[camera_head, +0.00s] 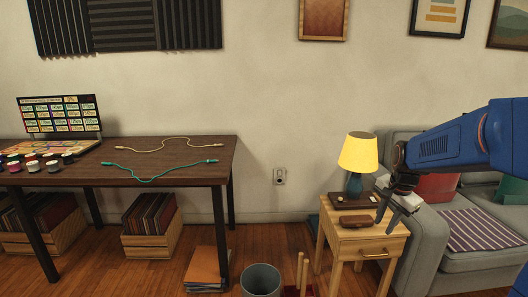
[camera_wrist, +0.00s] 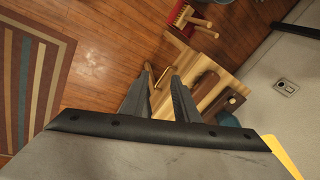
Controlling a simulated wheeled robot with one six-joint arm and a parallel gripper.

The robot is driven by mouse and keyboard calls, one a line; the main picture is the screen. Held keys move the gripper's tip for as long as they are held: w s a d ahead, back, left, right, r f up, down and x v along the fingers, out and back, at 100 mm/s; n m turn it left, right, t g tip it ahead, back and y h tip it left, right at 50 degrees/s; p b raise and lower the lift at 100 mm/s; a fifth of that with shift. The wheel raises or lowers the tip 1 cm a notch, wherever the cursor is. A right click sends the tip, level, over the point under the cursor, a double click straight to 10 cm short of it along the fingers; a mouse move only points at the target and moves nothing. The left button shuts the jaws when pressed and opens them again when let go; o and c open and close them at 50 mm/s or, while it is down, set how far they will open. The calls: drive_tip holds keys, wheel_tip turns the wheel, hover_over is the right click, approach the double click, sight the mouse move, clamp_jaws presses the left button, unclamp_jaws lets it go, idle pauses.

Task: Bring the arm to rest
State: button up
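My blue arm (camera_head: 445,143) reaches in from the right edge in the head view. My gripper (camera_head: 389,214) points down over the right part of the small wooden side table (camera_head: 370,246), in front of the grey sofa.
A yellow-shaded lamp (camera_head: 358,155) and a brown case (camera_head: 355,221) are on the side table. The sofa (camera_head: 431,255) stands right of it. A desk (camera_head: 140,175) stands left.

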drive_tip(key=s+a+n, duration=0.3)
drive_tip(key=s+n, duration=0.1)
drive_tip(key=s, duration=0.6)
drive_tip(key=s+a+n+t, duration=0.1)
drive_tip(key=s+a+n, duration=0.2)
drive_tip(key=s, duration=0.6)
drive_tip(key=s+a+r+n+t, duration=0.1)
drive_tip(key=s+a+n, duration=0.3)
drive_tip(key=s, duration=0.6)
drive_tip(key=shift+s+n, duration=0.35)
drive_tip(key=shift+n, duration=0.55)
